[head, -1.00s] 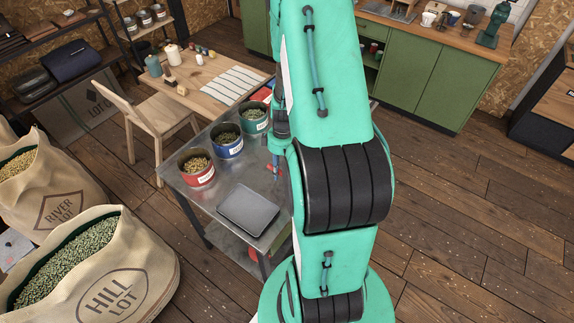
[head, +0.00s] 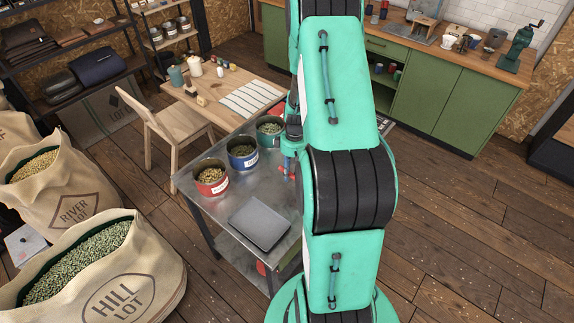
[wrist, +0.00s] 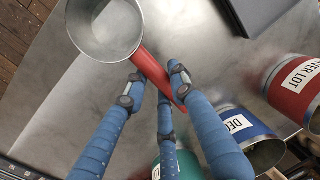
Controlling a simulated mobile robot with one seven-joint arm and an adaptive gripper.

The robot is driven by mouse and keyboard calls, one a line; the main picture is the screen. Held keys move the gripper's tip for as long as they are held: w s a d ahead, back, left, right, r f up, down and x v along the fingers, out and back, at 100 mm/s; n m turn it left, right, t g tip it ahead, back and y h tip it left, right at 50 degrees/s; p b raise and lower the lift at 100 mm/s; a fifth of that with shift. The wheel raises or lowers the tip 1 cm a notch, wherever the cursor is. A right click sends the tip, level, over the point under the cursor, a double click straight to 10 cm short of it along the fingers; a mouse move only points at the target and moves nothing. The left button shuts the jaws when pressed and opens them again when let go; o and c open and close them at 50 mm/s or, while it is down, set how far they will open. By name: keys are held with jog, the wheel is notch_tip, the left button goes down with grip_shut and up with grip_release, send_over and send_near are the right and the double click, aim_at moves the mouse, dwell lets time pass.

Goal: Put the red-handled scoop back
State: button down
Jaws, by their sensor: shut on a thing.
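The scoop has a round metal cup (wrist: 104,28) and a red handle (wrist: 150,72). In the wrist view my gripper (wrist: 156,86) has its blue fingers on both sides of the handle and is shut on it. The cup points away from the fingers and looks empty. In the head view a bit of red (head: 287,169) shows beside my arm, over the right side of the metal table (head: 222,212). My arm hides most of the gripper and scoop there. I cannot tell how high the scoop is above the table.
Bean-filled red (head: 213,187), blue (head: 243,162) and green (head: 266,141) tins stand along the table's back. A flat grey scale (head: 260,223) lies in front. A wooden chair (head: 175,135) and desk are behind; large bean sacks (head: 135,275) stand at left.

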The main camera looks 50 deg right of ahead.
jog(key=w+d, duration=0.3)
jog(key=w, duration=0.1)
jog(key=w+d, duration=0.2)
jog(key=shift+w+d+f, duration=0.25)
jog(key=shift+d+f, duration=0.1)
jog(key=shift+f, duration=1.8)
jog(key=shift+f, duration=0.1)
jog(key=c, duration=1.4)
grip_release()
jog(key=shift+c, duration=0.2)
notch_tip(320, 180, up, 12)
jog(key=d, duration=0.1)
jog(key=shift+w+d, duration=0.15)
jog(key=shift+d, duration=0.2)
